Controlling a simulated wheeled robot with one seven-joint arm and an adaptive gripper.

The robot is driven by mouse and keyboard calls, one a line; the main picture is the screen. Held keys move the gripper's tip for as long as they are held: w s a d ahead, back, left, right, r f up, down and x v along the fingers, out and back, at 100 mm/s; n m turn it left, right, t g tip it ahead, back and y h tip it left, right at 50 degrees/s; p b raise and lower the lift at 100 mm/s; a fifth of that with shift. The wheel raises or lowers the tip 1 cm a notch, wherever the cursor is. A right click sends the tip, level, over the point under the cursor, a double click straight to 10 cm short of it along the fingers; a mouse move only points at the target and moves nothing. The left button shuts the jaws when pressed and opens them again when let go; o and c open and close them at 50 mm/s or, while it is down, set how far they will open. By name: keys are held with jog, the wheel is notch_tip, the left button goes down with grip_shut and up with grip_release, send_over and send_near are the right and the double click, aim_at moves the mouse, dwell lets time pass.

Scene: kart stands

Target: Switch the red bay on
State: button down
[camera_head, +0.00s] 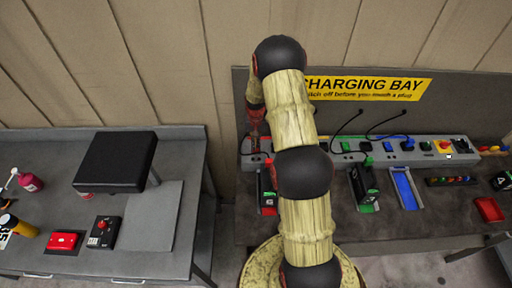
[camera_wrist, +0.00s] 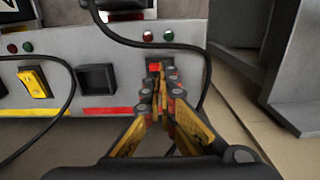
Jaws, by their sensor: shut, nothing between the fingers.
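My gripper (camera_wrist: 166,92) is shut and empty. In the wrist view its fingertips are at a small red switch (camera_wrist: 153,67) on the grey panel and hide part of it; I cannot tell whether they touch it or which way the switch is set. A red strip (camera_wrist: 107,111) marks the panel beside a dark square socket (camera_wrist: 97,78). A red lamp (camera_wrist: 148,37) and a green lamp (camera_wrist: 168,36) sit above the switch. In the head view my arm reaches to the left end of the charging panel (camera_head: 405,155), and the red cradle (camera_head: 268,207) is partly behind it.
A black cable (camera_wrist: 205,75) loops close around the fingers. A yellow switch (camera_wrist: 36,82) is farther left on the panel. Green and blue cradles (camera_head: 404,187) stand on the bench. The left table (camera_head: 160,215) holds a black stand (camera_head: 115,160) and several small items.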

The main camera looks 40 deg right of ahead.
jog(key=shift+f+b, duration=0.8)
jog(key=shift+f, duration=0.35)
dwell(0.8)
jog(key=shift+r, duration=0.15)
jog(key=shift+r+p, duration=1.45)
jog(key=shift+r, duration=1.9)
